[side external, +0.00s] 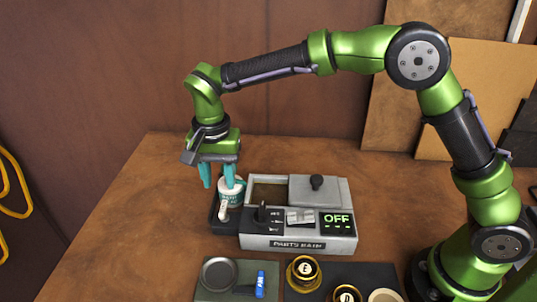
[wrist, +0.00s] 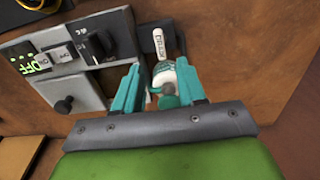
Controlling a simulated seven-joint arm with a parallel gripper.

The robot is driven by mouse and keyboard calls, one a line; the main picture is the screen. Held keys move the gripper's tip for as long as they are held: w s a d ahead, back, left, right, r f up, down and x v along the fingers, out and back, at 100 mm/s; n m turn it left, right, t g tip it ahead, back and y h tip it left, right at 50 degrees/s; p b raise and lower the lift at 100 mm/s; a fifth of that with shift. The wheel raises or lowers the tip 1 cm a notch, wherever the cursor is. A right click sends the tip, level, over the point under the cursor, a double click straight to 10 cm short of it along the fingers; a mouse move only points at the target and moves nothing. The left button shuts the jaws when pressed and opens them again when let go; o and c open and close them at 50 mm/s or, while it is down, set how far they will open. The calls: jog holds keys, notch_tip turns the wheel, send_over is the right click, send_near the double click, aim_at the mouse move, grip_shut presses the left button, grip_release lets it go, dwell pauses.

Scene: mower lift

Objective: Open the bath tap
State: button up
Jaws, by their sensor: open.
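My gripper (side external: 217,181) points down, open, over this container, which shows between the fingers in the wrist view (wrist: 158,80). Contact is unclear.
The bath has rocker switches (side external: 300,217), a display (side external: 337,221) reading OFF in green, and a grey lid (side external: 320,190) with a black knob. In front lie a tray (side external: 237,288) with a round dish and blue item, and several brass-rimmed cups. The bench left is clear.

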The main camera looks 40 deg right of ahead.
aim_at(223, 207)
notch_tip(223, 207, down, 8)
jog(key=shift+r, duration=0.1)
jog(key=shift+c, duration=0.3)
grip_shut()
